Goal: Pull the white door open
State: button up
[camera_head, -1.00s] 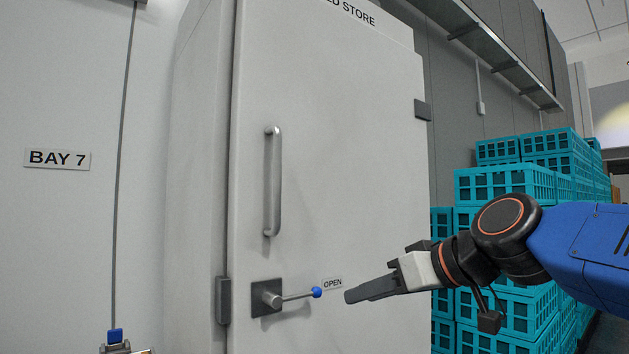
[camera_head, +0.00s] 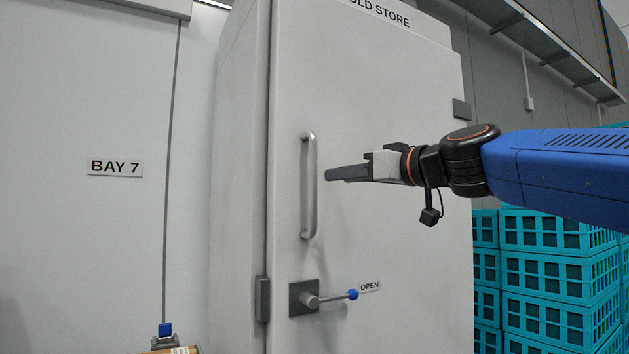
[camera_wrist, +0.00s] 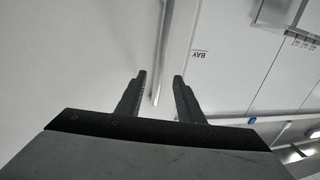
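The white door (camera_head: 390,240) stands in the middle of the head view and looks closed. Its vertical grey bar handle (camera_head: 309,190) is on the door's left side; in the wrist view the bar (camera_wrist: 162,55) runs ahead of the gap between the fingers. Below it is a latch lever (camera_head: 330,297) with a blue knob, pointing right toward an OPEN label (camera_head: 370,286). My gripper (camera_head: 328,174) is just right of the bar handle in the head view, pointing left at it. The wrist view shows its two fingers (camera_wrist: 160,76) apart with nothing between them.
Teal crates (camera_head: 560,285) are stacked to the right of the door, below my arm. A BAY 7 sign (camera_head: 115,167) is on the wall at left. A small blue-topped object (camera_head: 165,330) stands at the bottom left. A shelf (camera_head: 530,45) runs along the upper right.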

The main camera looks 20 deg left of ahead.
aim_at(316, 179)
jog(key=x, duration=1)
jog(key=shift+w+a, duration=0.15)
jog(key=shift+a, duration=0.2)
grip_shut()
